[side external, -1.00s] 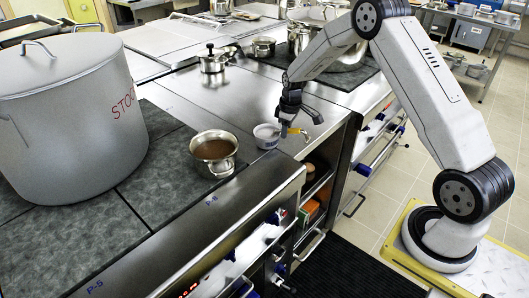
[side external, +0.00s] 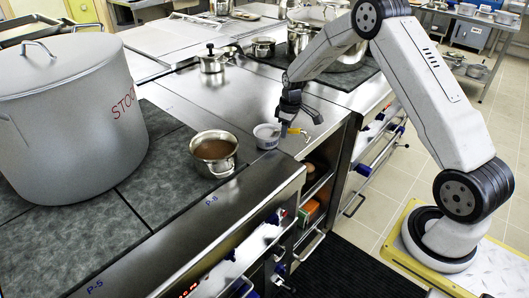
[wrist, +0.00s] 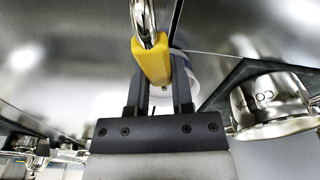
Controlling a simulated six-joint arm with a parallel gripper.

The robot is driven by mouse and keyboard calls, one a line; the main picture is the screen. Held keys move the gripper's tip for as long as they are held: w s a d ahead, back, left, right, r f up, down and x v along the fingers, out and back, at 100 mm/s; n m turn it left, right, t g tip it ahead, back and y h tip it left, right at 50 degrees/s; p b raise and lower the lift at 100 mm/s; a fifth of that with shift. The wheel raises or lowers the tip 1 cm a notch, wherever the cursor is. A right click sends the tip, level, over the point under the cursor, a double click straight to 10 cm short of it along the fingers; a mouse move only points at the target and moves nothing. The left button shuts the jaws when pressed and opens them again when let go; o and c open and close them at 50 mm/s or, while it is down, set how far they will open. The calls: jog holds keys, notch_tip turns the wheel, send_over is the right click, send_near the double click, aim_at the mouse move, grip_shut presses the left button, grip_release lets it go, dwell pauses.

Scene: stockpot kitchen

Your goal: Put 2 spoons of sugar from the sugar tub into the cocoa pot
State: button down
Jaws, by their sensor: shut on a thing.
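My gripper (side external: 285,132) is shut on the yellow handle of the spoon (side external: 294,131), right at the sugar tub. In the wrist view the jaws (wrist: 160,95) clamp the yellow handle (wrist: 150,62), and the spoon's metal part runs up out of the picture. The sugar tub (side external: 265,139) is a small white tub on the steel counter. In the wrist view its pale rim (wrist: 184,68) shows behind the jaws. I cannot see the spoon's bowl or how much sugar it holds. The cocoa pot (side external: 213,163), a small steel pot with brown liquid, stands left of the tub.
A large stockpot (side external: 62,130) stands at the left on the dark hob (side external: 95,225). A lidded steel pot (side external: 212,64) and more pans stand farther back. The counter's front edge and open shelves lie below my gripper. The steel top behind the tub is clear.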

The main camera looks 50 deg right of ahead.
jog(key=shift+w+a, duration=0.15)
jog(key=shift+w, duration=0.45)
jog(key=shift+r, duration=0.15)
dwell(0.7)
jog(key=shift+s+r, duration=0.3)
jog(key=shift+r, duration=0.75)
jog(key=shift+s+r, duration=0.25)
jog(key=shift+r, duration=0.75)
jog(key=shift+s+d+r+t+y, duration=0.2)
jog(key=shift+s+t, duration=0.1)
jog(key=shift+t, duration=0.35)
jog(key=shift+s+d+r+t+y, duration=0.1)
jog(key=shift+s+r+t+y, duration=0.15)
jog(key=shift+t, duration=0.4)
jog(key=shift+s+t, duration=0.1)
jog(key=shift+t, duration=0.2)
jog(key=w+a+r+m, duration=0.1)
jog(key=a+r, duration=0.2)
jog(key=a, duration=0.7)
jog(key=w+a+r+m, duration=0.1)
jog(key=w+a+r, duration=0.1)
jog(key=a, duration=0.9)
jog(key=shift+a+r+h, duration=0.25)
jog(key=shift+r+h, duration=0.2)
jog(key=shift+r, duration=0.05)
jog(key=shift+f, duration=0.2)
